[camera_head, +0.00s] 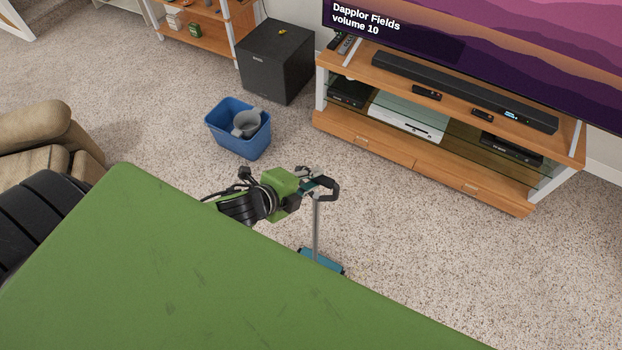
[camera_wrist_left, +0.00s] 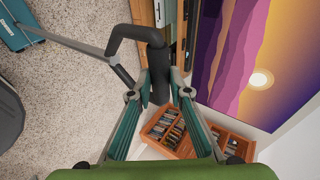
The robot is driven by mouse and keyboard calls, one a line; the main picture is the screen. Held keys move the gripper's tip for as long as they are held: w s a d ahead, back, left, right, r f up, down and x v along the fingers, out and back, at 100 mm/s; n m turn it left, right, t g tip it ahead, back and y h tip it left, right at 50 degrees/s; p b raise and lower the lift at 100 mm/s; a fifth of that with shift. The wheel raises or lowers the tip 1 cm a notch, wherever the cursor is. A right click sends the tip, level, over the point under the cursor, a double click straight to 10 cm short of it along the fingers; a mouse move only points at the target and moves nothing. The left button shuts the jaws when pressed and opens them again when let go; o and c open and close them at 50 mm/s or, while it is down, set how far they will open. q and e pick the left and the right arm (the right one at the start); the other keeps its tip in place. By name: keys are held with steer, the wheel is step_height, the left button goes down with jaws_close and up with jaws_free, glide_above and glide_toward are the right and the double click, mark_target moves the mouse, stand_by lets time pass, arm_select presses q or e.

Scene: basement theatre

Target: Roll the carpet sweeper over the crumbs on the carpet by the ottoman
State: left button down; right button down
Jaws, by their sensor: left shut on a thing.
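The carpet sweeper has a teal head (camera_head: 322,262) on the carpet, a grey pole (camera_head: 316,228) and a black handle (camera_head: 331,188). The pole stands roughly upright. My left gripper (camera_head: 316,182) is shut on the handle at the top of the pole. In the left wrist view, my left gripper (camera_wrist_left: 158,92) has its fingers on either side of the black grip (camera_wrist_left: 158,72), and the teal head (camera_wrist_left: 14,28) lies at the upper left. My own green body hides the near carpet and part of the sweeper head. I cannot make out crumbs or surely identify an ottoman. My right gripper is out of view.
A blue bin (camera_head: 239,143) holding a grey container stands beyond my left arm. A black subwoofer (camera_head: 277,65) stands behind it. A wooden TV stand (camera_head: 420,165) is at the right, a tan sofa (camera_head: 38,128) at the left. Carpet (camera_head: 440,245) before the stand looks clear.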

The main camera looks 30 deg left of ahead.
arm_select(q)
steer(key=shift+w, duration=2.55)
steer(key=shift+w+d+f, duration=0.1)
steer(key=shift+w, duration=1.3)
steer(key=shift+w+d+f, duration=0.1)
steer(key=shift+w, duration=1.3)
steer(key=shift+w+b, duration=0.4)
steer(key=shift+w, duration=2.4)
